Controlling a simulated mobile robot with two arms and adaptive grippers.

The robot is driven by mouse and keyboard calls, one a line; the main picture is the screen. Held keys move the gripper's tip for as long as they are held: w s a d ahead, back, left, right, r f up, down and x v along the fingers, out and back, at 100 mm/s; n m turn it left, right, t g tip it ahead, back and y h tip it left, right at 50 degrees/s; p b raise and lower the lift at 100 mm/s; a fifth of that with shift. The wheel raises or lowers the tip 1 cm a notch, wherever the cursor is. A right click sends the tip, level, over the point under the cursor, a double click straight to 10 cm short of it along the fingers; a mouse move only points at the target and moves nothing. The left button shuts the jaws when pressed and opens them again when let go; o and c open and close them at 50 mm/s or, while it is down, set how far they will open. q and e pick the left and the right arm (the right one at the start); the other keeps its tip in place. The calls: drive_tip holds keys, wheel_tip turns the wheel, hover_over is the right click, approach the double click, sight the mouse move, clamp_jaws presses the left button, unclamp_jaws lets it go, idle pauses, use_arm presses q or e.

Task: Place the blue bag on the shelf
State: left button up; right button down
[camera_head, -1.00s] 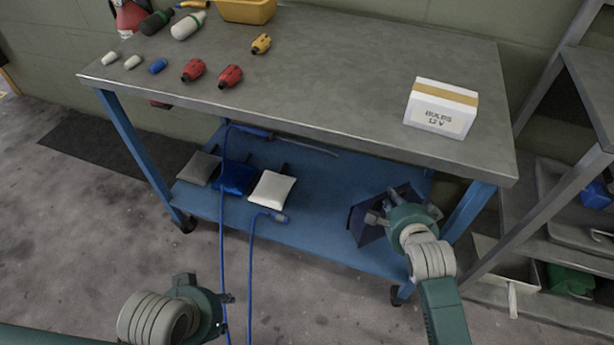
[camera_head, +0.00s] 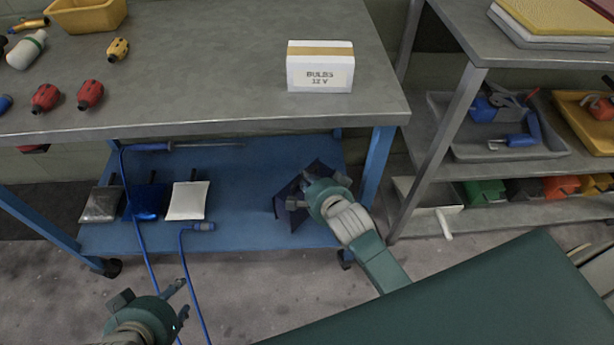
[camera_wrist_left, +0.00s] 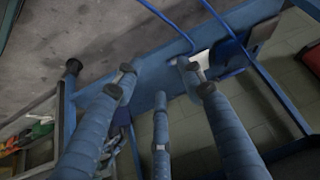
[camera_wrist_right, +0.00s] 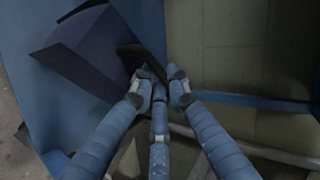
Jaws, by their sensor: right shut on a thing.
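A dark navy-blue bag (camera_head: 285,205) with angular sides stands on the blue lower shelf (camera_head: 245,222) of the workbench, at its right end. In the right wrist view the bag (camera_wrist_right: 75,50) has a black strap handle (camera_wrist_right: 150,62). My right gripper (camera_head: 300,195) is shut on this strap, seen between its fingertips in the right wrist view (camera_wrist_right: 158,84); it hides part of the bag in the head view. My left gripper (camera_head: 180,302) is open and empty in front of the bench; its fingers are apart in the left wrist view (camera_wrist_left: 156,76).
A blue hose (camera_head: 139,235) hangs in front. The bench top holds a bulbs box (camera_head: 320,75). At right, a grey shelf unit (camera_head: 447,130) carries trays (camera_head: 470,146) and coloured bins (camera_head: 485,192).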

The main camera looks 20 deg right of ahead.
drive_tip(key=shift+w, duration=0.1)
wheel_tip(320, 180, down, 3)
drive_tip(key=shift+r+b, duration=0.1)
drive_tip(key=shift+b, duration=0.65)
use_arm(q)
drive_tip(key=w+d+r+t+h, duration=0.1)
drive_tip(key=w+d+r+t, duration=0.1)
drive_tip(key=w+r+t, duration=0.2)
drive_tip(key=shift+w+d+r, duration=0.35)
drive_tip(key=shift+w+r, duration=0.55)
drive_tip(key=shift+w, duration=0.95)
use_arm(e)
drive_tip(key=shift+f, duration=0.2)
drive_tip(key=shift+f, duration=0.1)
drive_tip(key=c, duration=1.8)
unclamp_jaws()
drive_tip(key=shift+f, duration=0.25)
use_arm(q)
drive_tip(key=shift+w+r, duration=0.1)
drive_tip(key=shift+r, duration=0.05)
use_arm(e)
drive_tip(key=shift+o, duration=0.6)
drive_tip(key=shift+r, duration=0.15)
